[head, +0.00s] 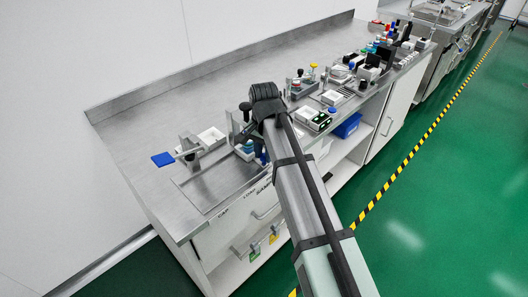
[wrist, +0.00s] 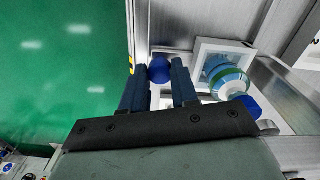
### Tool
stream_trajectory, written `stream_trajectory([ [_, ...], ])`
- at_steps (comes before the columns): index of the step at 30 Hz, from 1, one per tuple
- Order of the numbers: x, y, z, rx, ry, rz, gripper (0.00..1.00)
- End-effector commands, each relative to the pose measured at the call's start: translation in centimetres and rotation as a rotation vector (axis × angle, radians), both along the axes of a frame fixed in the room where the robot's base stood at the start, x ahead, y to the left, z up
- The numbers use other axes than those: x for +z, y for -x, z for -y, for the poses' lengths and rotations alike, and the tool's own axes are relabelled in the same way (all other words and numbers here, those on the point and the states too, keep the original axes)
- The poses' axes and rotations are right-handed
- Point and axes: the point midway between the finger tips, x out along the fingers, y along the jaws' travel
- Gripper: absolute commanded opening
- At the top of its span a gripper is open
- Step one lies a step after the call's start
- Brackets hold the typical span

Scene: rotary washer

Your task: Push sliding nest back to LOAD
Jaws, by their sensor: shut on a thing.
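My gripper (wrist: 159,80) is shut on a round blue knob (wrist: 159,69), which shows between its two dark fingers in the wrist view. To the right of the fingers is the nest (wrist: 204,52), a pale square frame. A round clear and teal part (wrist: 222,76) sits in it, with a blue piece (wrist: 250,105) beside it. In the head view my gripper (head: 238,132) is low at the bench's front part, and my arm hides much of the nest. Blue parts (head: 247,147) show just below the gripper.
A blue paddle (head: 163,159) on a lever stands to the left, near a white tray (head: 211,137). Several small fixtures and trays (head: 318,119) crowd the bench to the right. The rear left bench top (head: 150,115) is clear. Green floor lies in front.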

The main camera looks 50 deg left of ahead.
Motion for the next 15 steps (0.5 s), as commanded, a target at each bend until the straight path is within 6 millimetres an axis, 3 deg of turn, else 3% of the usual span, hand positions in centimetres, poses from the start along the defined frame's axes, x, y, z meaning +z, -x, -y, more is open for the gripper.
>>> stream_trajectory([
  [8,0.0,0.3,0.1,0.0,0.001,0.0,0.0],
  [15,0.0,4.9,0.2,0.005,0.0,0.0,0.0],
])
